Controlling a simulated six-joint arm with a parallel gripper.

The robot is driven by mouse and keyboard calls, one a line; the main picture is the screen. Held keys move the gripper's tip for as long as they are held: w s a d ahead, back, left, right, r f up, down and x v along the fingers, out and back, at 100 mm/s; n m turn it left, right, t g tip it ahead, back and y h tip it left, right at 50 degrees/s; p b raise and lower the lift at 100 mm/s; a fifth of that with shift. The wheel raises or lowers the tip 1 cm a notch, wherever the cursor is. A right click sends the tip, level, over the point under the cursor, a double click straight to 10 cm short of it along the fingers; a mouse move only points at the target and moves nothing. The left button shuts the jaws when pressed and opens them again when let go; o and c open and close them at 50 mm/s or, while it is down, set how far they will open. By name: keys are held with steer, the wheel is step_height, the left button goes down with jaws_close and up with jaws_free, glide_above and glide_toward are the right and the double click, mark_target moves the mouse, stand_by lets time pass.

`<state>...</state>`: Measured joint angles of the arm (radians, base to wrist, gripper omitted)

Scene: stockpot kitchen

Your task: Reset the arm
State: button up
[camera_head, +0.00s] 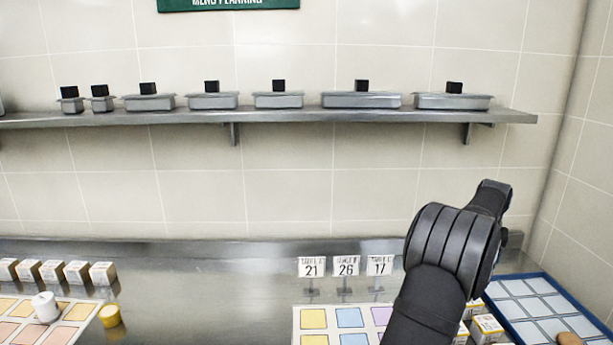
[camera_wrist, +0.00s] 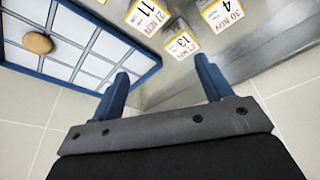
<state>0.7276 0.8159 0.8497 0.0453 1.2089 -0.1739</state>
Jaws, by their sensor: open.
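My gripper (camera_wrist: 160,90) shows in the wrist view with its two blue fingers spread apart and nothing between them. The gripper's fingers cannot be made out in the head view.
A blue-rimmed tray (camera_head: 490,289) with pale cells holds a brown round item (camera_head: 569,339). Small boxes (camera_head: 487,328) stand beside it. A shelf (camera_head: 300,115) holds lidded pans.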

steer(key=w+a+n, duration=0.1)
steer(key=w+a, duration=0.3)
steer(key=a, duration=0.3)
steer(key=shift+w, duration=0.25)
